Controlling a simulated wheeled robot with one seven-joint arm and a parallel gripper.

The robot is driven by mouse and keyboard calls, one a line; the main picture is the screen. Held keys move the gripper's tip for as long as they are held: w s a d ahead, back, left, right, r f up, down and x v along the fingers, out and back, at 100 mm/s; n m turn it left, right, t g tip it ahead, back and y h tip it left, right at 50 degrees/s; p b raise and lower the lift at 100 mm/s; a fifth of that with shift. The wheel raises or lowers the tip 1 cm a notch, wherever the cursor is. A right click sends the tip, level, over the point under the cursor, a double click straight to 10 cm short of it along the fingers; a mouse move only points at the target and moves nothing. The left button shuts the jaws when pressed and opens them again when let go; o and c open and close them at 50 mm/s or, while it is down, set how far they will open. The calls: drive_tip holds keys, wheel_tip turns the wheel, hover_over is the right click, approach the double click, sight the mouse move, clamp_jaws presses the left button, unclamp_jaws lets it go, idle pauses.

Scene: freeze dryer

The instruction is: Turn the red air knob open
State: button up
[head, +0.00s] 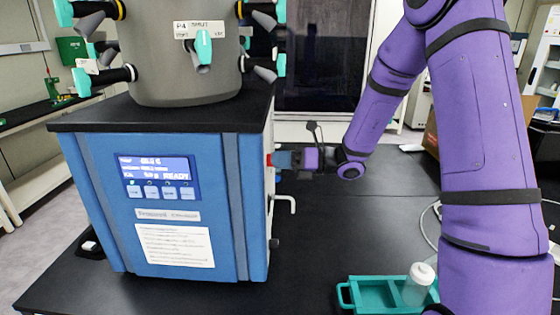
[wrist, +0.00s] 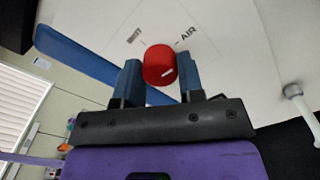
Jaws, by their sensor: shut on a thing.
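The red air knob (wrist: 160,66) sits on the pale side panel of the freeze dryer, near the printed word AIR, with a white mark on its face. In the head view only a sliver of the red knob (head: 269,160) shows at the right side of the blue freeze dryer (head: 200,225). My gripper (wrist: 161,78) is shut on the knob, with one blue finger on each side of it. In the head view my gripper (head: 281,160) reaches the machine's side from the right.
A white bent pipe (head: 287,203) sticks out of the machine's side below the knob; it also shows in the wrist view (wrist: 300,105). A teal tray (head: 375,293) with a white bottle (head: 418,283) stands at the front right. The black tabletop between is clear.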

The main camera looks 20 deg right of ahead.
drive_tip(key=o, duration=0.9)
drive_tip(key=shift+d, duration=0.1)
drive_tip(key=v, duration=1)
drive_tip(key=shift+s+d, duration=0.15)
drive_tip(key=shift+d, duration=0.2)
